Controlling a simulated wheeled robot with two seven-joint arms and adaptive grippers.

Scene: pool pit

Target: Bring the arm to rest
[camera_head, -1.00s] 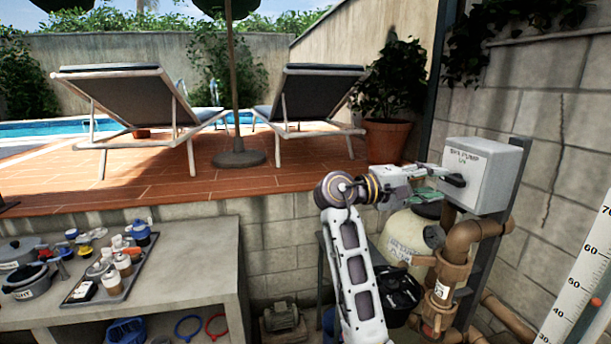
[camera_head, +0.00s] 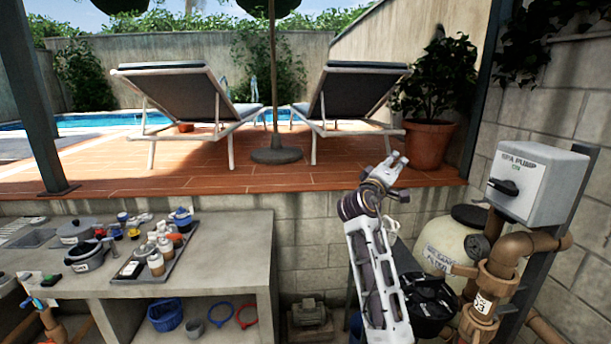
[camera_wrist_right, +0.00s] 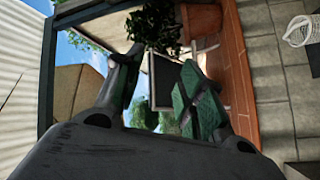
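My right arm rises from the bottom of the head view. Its gripper (camera_head: 394,164) is raised in front of the terrace edge, left of the grey spa pump box (camera_head: 541,184) and clear of it. In the right wrist view the two green-padded fingers (camera_wrist_right: 160,75) stand apart with nothing between them. The box carries a black knob (camera_head: 504,187) on its front and hangs at the right wall. My left gripper is not in view.
A concrete bench (camera_head: 250,239) with a tray (camera_head: 182,257) of bottles stands at the left. A filter tank (camera_head: 447,247) and brown pipes (camera_head: 510,252) crowd below the box. A potted plant (camera_head: 428,143) and loungers (camera_head: 348,92) stand on the terrace (camera_head: 215,180).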

